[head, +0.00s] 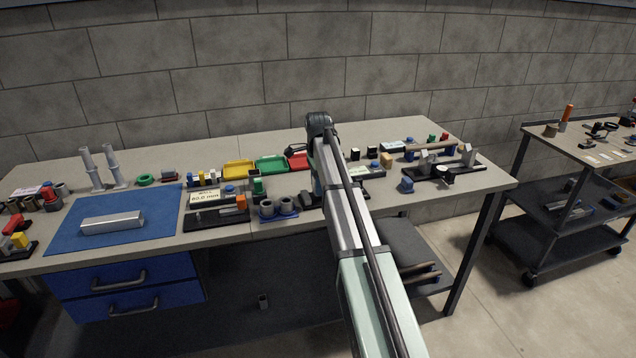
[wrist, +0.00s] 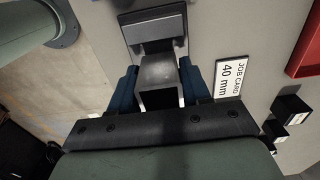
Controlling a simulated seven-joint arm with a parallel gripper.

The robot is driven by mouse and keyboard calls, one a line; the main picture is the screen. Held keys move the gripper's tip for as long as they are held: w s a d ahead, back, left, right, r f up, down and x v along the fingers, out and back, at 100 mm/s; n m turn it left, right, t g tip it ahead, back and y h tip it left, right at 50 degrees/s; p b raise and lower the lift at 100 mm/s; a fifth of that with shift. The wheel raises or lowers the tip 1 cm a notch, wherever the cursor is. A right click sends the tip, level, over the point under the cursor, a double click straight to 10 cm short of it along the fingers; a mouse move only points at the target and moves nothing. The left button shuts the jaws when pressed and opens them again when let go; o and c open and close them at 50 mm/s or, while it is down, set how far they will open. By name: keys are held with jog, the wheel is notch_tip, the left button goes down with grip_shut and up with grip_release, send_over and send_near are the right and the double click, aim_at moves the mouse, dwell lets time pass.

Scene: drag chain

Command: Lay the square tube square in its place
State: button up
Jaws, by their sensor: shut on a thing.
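My gripper (wrist: 158,90) shows in the wrist view with its two blue fingers shut on a grey square tube (wrist: 160,72). The tube's near end faces the camera and looks open and dark inside. Beyond it a dark fixture with a grey block (wrist: 150,30) lies in line with the tube; I cannot tell whether they touch. In the head view my arm hides the held tube and most of the gripper. A silver rectangular bar (head: 112,222) lies on the blue mat at the left.
A job card reading 40 mm (wrist: 231,78) lies right of the gripper in the wrist view, with a red tray (wrist: 306,50) farther right. In the head view, twin grey cups (head: 277,207) and a dark fixture with rods (head: 445,165) flank my arm. The blue mat (head: 160,205) has bare room.

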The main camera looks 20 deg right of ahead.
jog(key=shift+f, duration=1.1)
dwell(0.3)
dwell(0.4)
jog(key=o, duration=1.3)
jog(key=shift+r, duration=0.1)
notch_tip(320, 180, up, 14)
jog(key=shift+f, duration=0.2)
